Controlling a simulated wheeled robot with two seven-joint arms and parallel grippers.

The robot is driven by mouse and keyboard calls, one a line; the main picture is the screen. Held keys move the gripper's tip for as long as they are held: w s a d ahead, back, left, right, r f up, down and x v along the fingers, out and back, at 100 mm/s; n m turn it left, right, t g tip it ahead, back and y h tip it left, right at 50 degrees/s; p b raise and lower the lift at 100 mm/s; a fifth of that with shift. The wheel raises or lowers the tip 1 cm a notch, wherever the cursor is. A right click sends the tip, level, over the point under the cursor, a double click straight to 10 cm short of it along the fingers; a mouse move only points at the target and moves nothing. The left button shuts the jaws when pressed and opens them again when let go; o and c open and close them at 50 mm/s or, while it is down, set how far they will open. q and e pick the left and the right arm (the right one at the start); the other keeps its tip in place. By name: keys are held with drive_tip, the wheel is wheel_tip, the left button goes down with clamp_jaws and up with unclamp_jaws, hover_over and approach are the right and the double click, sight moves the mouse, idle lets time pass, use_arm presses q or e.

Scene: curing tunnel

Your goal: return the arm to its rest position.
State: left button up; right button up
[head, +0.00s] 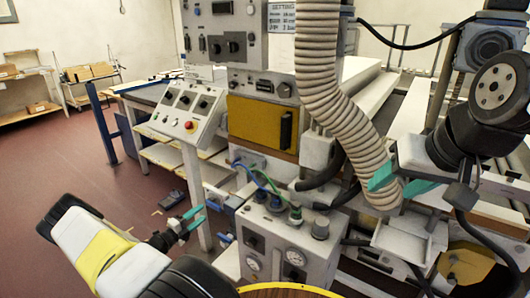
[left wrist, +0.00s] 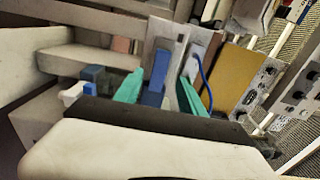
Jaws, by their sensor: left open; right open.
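My left gripper (head: 195,218) is at the lower left in the head view, at the end of my white arm with a yellow band. Its teal fingertips are apart with nothing between them. In the left wrist view the teal fingers (left wrist: 162,92) stand apart, with machine parts in the background behind them.
A control panel (head: 188,112) on a post and a grey gauge box (head: 275,245) stand near my left gripper. A yellow panel (head: 258,124) is on the machine behind. A white tray (head: 400,240) is below my right gripper. Red floor (head: 60,150) is open at left.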

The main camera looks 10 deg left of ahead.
use_arm(q)
drive_tip(key=d+r+m+g+h, duration=0.5)
drive_tip(key=d+r+m+g, duration=0.5)
drive_tip(key=d+r+m, duration=0.85)
drive_tip(key=s+d+r+m+g+y, duration=0.2)
drive_tip(key=s+d+r+m, duration=0.25)
drive_tip(key=r+m, duration=0.25)
drive_tip(key=s+d+r+m+g+y, duration=0.25)
drive_tip(key=s+d+r+m, duration=0.2)
drive_tip(key=r+m, duration=0.3)
drive_tip(key=s+r+m+t+y, duration=0.2)
drive_tip(key=s+r+m, duration=0.3)
drive_tip(key=s+m, duration=0.3)
drive_tip(key=s+d+r+m+t+y, duration=0.1)
drive_tip(key=s+r+m+t+y, duration=0.1)
drive_tip(key=s+r+m, duration=0.4)
drive_tip(key=s+m+y, duration=0.1)
drive_tip(key=s+m, duration=0.2)
drive_tip(key=s, duration=0.1)
drive_tip(key=shift+s+d, duration=0.15)
drive_tip(key=shift+s, duration=0.15)
